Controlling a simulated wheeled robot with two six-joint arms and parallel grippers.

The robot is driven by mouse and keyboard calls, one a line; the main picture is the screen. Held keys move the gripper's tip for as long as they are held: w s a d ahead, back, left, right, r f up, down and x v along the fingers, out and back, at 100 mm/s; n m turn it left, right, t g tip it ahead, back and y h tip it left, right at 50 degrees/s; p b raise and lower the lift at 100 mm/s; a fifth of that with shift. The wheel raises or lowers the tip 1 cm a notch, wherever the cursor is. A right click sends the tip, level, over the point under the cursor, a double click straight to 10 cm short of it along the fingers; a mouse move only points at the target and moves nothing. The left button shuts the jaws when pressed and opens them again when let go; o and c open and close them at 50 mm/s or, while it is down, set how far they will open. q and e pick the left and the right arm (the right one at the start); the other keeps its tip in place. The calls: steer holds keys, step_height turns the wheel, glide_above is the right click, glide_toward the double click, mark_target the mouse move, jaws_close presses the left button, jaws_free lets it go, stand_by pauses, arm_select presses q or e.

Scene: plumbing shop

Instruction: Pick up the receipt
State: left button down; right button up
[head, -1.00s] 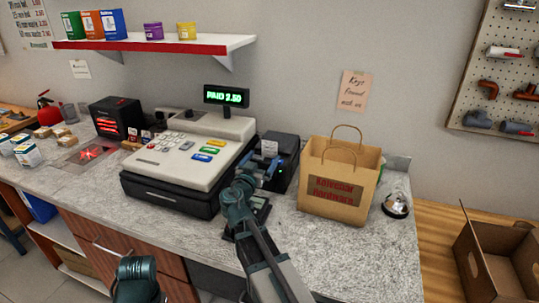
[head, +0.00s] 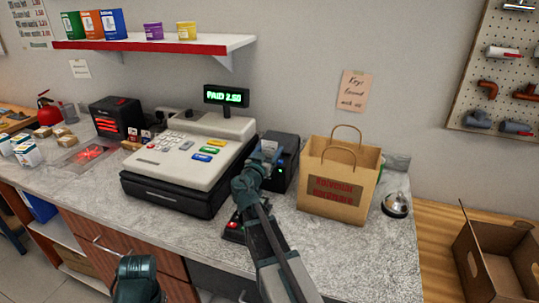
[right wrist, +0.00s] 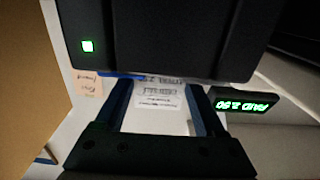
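The white receipt (right wrist: 158,108) with printed lines hangs out of the dark receipt printer (right wrist: 160,35) in the right wrist view. The printer also shows in the head view (head: 286,158), right of the cash register. My right gripper (right wrist: 160,112) is open, with one finger on each side of the receipt and small gaps at its edges. In the head view my right gripper (head: 262,160) is at the printer's front and hides most of the receipt. Only a teal part of my left arm shows at the bottom; its gripper is not in view.
The cash register (head: 190,160) stands left of the printer, its display (head: 227,96) reading "PAID 2.50". A paper bag (head: 335,190) and a bell (head: 396,205) stand to the right. A small dark device with a red top (head: 234,228) lies near my right forearm. The counter front right is clear.

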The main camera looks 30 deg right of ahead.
steer(key=c, duration=0.8)
steer(key=shift+r, duration=0.15)
step_height(320, 180, up, 10)
steer(key=p, duration=1)
